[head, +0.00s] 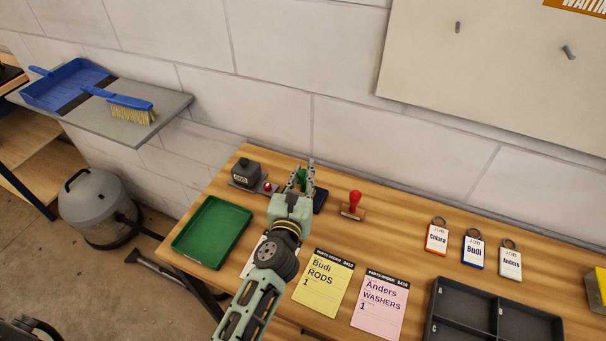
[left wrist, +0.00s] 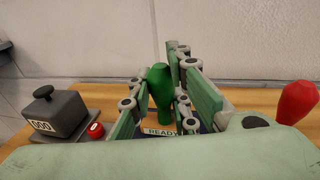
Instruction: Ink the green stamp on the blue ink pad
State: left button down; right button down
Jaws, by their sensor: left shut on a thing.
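My left gripper (head: 303,178) is over the back of the bench and is shut on the green stamp. In the left wrist view the stamp's green handle (left wrist: 160,84) stands upright between the fingers. In the head view the gripper hides most of the stamp. The blue ink pad (head: 320,199) shows as a dark blue edge just right of and below the fingers. In the left wrist view a label reading READY is low behind the fingers. The stamp's base is hidden, so I cannot tell whether it touches the pad. My right gripper is not in view.
A red stamp (head: 354,204) stands right of the gripper. A grey counter block (head: 245,172) with a red button (head: 268,187) is at left. A green tray (head: 212,232), yellow card (head: 323,283), pink card (head: 380,306), job tags and a dark divided tray (head: 490,312) also occupy the bench.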

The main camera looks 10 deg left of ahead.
pick_arm(q)
jog(key=shift+r+p, duration=2.9)
jog(key=shift+r, duration=0.15)
jog(key=shift+f, duration=0.1)
